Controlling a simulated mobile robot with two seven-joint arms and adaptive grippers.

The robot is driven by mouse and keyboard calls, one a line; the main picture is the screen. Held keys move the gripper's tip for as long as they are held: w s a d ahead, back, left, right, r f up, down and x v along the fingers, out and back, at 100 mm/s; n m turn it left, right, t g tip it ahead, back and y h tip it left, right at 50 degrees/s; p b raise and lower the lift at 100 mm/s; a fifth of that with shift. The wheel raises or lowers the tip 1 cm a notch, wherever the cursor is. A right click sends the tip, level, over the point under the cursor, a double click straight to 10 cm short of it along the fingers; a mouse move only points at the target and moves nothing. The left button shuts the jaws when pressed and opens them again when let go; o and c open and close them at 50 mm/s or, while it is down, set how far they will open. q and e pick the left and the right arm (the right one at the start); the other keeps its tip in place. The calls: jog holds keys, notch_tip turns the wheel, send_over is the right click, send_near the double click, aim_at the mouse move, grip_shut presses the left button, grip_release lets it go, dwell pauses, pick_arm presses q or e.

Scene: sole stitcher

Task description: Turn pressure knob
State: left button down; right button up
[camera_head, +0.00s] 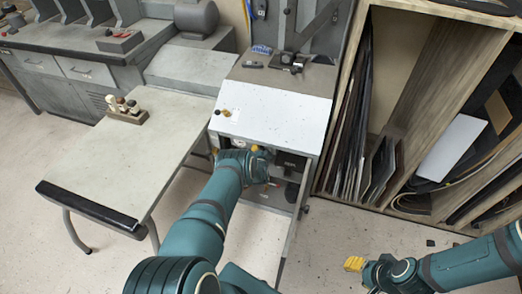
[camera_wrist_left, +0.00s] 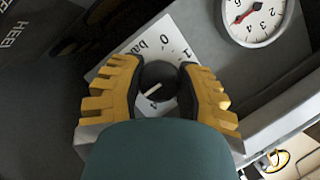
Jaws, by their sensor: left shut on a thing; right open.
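The pressure knob (camera_wrist_left: 158,80) is a round black knob with a pale pointer line, in the middle of the left wrist view. It sits on a light plate (camera_wrist_left: 150,36) marked "bar", 0 and 1. My left gripper (camera_wrist_left: 160,78) has its yellow fingers on both sides of the knob and is shut on it. In the head view my left gripper (camera_head: 262,152) reaches into the open front of the grey machine (camera_head: 262,112), and the knob is hidden there. My right gripper (camera_head: 355,264) is open and empty above the floor at lower right.
A pressure gauge (camera_wrist_left: 252,16) with a red needle is beside the knob plate. A grey-topped table (camera_head: 130,155) stands left of the machine, with a small wooden holder (camera_head: 126,112) on it. A wooden shelf (camera_head: 425,45) with upright sheets stands at right. Floor near my right gripper is open.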

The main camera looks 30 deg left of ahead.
pick_arm(q)
jog(key=c, duration=0.5)
grip_release()
jog(key=shift+s, duration=0.15)
jog(key=shift+v, duration=5.9)
